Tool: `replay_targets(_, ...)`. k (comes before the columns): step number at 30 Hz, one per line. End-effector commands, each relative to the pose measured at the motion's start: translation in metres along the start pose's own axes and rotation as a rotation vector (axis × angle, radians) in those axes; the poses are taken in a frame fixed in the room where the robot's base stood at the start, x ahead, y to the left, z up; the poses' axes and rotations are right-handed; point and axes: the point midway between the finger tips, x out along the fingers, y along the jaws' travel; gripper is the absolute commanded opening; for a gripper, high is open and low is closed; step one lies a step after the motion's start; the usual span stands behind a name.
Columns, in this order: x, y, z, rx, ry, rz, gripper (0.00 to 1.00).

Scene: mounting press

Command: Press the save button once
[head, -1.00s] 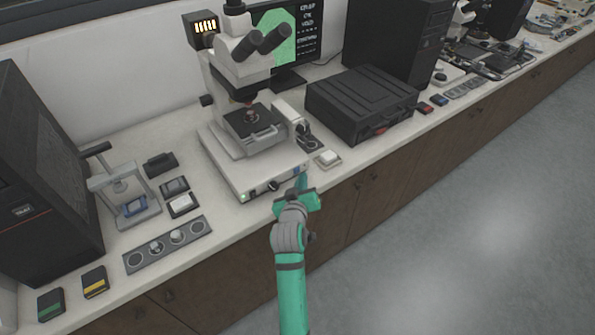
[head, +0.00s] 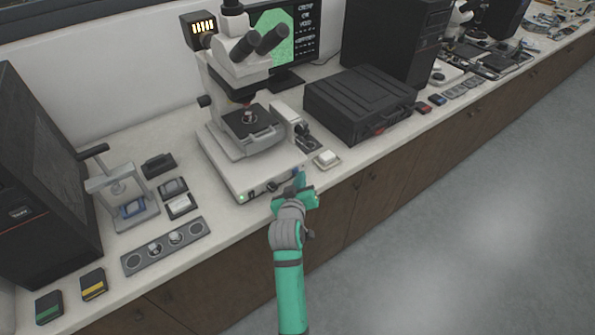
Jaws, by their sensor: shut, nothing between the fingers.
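The white microscope (head: 228,160) stands on the bench, with a monitor (head: 292,38) behind it showing a green picture and small text. Its front panel has a green light, a black knob (head: 272,186) and, at the right end, a small blue button (head: 295,171); its label is too small to read. My green gripper (head: 298,180) is shut and empty, its tips at the right end of this panel, right by the blue button. The tips partly cover that spot, and I cannot tell whether they touch it. The stage (head: 248,120) looks dark.
A small white-topped box (head: 327,158) sits just right of the microscope, and a black case (head: 360,100) lies beyond it. A small press (head: 122,190) and a grey strip with round wells (head: 165,246) are at left. The floor in front is clear.

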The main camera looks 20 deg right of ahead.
Motion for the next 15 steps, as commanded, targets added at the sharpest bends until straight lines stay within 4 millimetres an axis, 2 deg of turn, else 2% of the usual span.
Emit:
replay_targets(6, -0.0008, -0.0041, -0.0018, -0.002, 0.003, -0.005, 0.00)
replay_targets(15, 0.0015, -0.0002, -0.0006, 0.000, -0.001, 0.001, 0.00)
